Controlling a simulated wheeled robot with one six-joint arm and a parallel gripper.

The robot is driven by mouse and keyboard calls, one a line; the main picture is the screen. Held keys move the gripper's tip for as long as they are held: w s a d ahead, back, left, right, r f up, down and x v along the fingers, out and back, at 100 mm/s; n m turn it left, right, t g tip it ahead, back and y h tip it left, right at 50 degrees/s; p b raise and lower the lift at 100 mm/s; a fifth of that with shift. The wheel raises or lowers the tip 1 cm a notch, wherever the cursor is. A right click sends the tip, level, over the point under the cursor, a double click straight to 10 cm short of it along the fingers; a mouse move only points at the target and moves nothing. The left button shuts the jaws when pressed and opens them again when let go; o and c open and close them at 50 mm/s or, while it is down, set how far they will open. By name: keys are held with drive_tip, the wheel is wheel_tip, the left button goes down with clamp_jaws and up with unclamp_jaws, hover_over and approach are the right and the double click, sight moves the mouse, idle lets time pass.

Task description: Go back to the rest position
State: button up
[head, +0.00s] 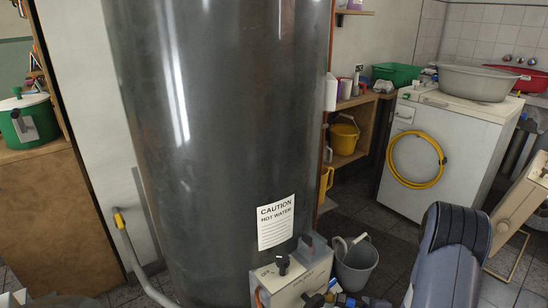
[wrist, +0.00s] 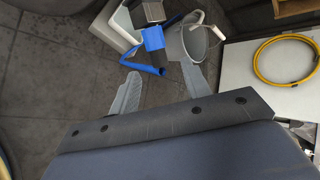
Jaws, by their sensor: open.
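My gripper (wrist: 160,70) shows in the wrist view with its two grey fingers spread apart. Nothing is held between them. Beyond the fingertips are a blue pipe fitting (wrist: 153,42) and a grey bucket (wrist: 190,42); I cannot tell how far off they are. In the head view, part of my arm (head: 450,245) stands at the lower right, and the gripper itself is not visible there.
A tall dark water tank (head: 225,120) fills the middle, with a control box (head: 292,275) at its base. The grey bucket (head: 355,262) stands beside it. A white washing machine (head: 440,150) with a yellow hose (head: 416,160) is at right. Tiled floor shows around the bucket.

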sight(360, 306)
drive_tip(key=v, duration=0.5)
drive_tip(key=b+x, duration=0.2)
drive_tip(key=x, duration=0.9)
drive_tip(key=shift+f+b, duration=0.15)
drive_tip(key=shift+b, duration=0.25)
drive_tip(key=s+d, duration=0.2)
drive_tip(key=d, duration=0.6)
drive_tip(key=shift+s+d, duration=0.4)
drive_tip(key=shift+r, duration=0.25)
